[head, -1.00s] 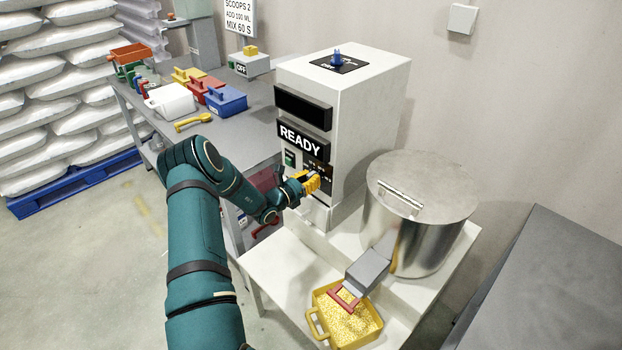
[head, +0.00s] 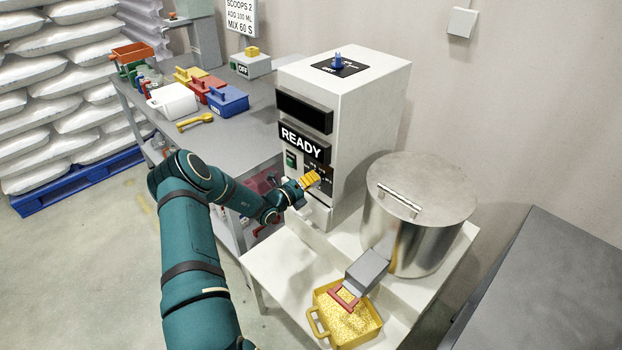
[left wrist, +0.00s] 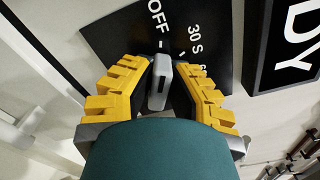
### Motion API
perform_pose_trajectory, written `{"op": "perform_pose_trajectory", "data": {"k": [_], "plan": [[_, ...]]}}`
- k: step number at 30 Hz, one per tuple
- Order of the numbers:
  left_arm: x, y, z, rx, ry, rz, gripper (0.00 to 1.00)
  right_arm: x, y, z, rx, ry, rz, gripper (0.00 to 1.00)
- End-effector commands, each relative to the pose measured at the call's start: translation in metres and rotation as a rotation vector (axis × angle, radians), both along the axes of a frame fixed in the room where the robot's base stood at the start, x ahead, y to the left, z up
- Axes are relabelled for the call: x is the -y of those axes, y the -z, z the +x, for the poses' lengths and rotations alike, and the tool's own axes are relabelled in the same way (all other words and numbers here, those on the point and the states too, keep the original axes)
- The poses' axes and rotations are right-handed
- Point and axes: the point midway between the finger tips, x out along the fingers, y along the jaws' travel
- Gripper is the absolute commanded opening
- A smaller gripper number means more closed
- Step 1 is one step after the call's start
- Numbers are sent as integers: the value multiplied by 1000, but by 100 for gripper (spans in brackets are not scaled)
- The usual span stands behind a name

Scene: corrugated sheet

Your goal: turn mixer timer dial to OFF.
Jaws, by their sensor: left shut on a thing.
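The mixer timer dial (left wrist: 158,88) is a small grey bar knob on a black plate (left wrist: 205,25) with white OFF and 30 S labels. Its upper end lies close to the OFF mark, roughly in line with it. My left gripper (left wrist: 158,95) has its yellow ridged fingers on either side of the dial and is shut on it. In the head view the left gripper (head: 310,180) is at the lower front of the white mixer cabinet (head: 365,120), and its fingers hide the dial there. The right gripper is not in view.
A READY display (head: 301,142) and a green switch (head: 290,159) are above and beside the gripper. A steel drum (head: 420,215) stands right of the cabinet, with a yellow tub of grains (head: 320,318) below its chute. A grey bench (head: 235,145) with bins stands behind.

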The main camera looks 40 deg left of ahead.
Motion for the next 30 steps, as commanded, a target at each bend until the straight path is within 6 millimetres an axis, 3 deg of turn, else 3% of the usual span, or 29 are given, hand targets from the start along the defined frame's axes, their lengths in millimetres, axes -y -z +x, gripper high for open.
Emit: {"op": "perform_pose_trajectory", "data": {"k": [9, 25, 26, 27, 28, 30], "plan": [[0, -2, 2, -7, 1, -114, 0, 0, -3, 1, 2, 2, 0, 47], [0, -1, 1, -8, 1, -135, 0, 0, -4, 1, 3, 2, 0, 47], [0, -1, 1, -8, 1, -135, 24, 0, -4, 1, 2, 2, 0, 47], [0, -1, 1, -8, 1, -135, 38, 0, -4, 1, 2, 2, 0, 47], [0, -1, 1, -8, 1, -134, 46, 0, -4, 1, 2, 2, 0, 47], [0, -1, 1, -10, 1, -134, 46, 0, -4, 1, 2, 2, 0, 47]]}}
